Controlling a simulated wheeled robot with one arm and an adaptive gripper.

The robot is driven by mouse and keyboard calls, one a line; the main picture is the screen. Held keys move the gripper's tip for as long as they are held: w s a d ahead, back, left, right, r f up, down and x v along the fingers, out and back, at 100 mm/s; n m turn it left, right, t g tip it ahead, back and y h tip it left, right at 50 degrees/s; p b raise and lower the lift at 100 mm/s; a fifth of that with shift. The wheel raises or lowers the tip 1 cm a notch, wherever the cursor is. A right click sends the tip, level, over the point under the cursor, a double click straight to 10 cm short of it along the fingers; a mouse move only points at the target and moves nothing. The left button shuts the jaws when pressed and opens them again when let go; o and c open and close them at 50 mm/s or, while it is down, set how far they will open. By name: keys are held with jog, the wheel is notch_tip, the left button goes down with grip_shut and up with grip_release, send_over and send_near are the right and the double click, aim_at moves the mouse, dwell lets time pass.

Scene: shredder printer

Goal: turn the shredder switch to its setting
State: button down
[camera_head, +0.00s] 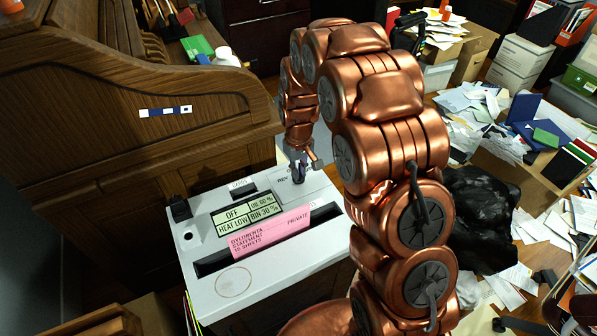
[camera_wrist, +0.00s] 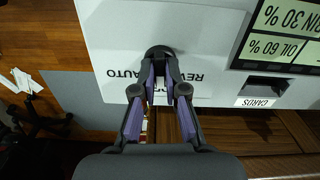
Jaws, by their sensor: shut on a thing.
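The white shredder (camera_head: 285,265) stands below my arm. Its display (camera_head: 245,213) reads OFF, HEAT LOW, OIL 60 % and BIN 30 %. A pink stack of sheets (camera_head: 270,233), marked private, stands in the long feed slot. The dark round switch (camera_wrist: 159,52) is on the shredder top, with the labels REV and AUTO partly hidden by my fingers. My gripper (camera_wrist: 160,76) points down and is shut on the switch. In the head view, my gripper (camera_head: 298,172) is at the far right corner of the shredder top, and the switch's pointing direction is hard to tell.
A wooden roll-top desk (camera_head: 120,120) stands directly behind and left of the shredder. A cards slot (camera_wrist: 267,86) lies near the display. A black bag (camera_head: 485,215) and paper-filled boxes (camera_head: 530,170) crowd the right side. Loose papers lie on the wooden floor.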

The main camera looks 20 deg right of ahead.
jog(key=shift+m, duration=0.6)
jog(key=c, duration=1.2)
grip_release()
jog(key=shift+r, duration=0.1)
notch_tip(320, 180, up, 12)
jog(key=shift+f, duration=0.1)
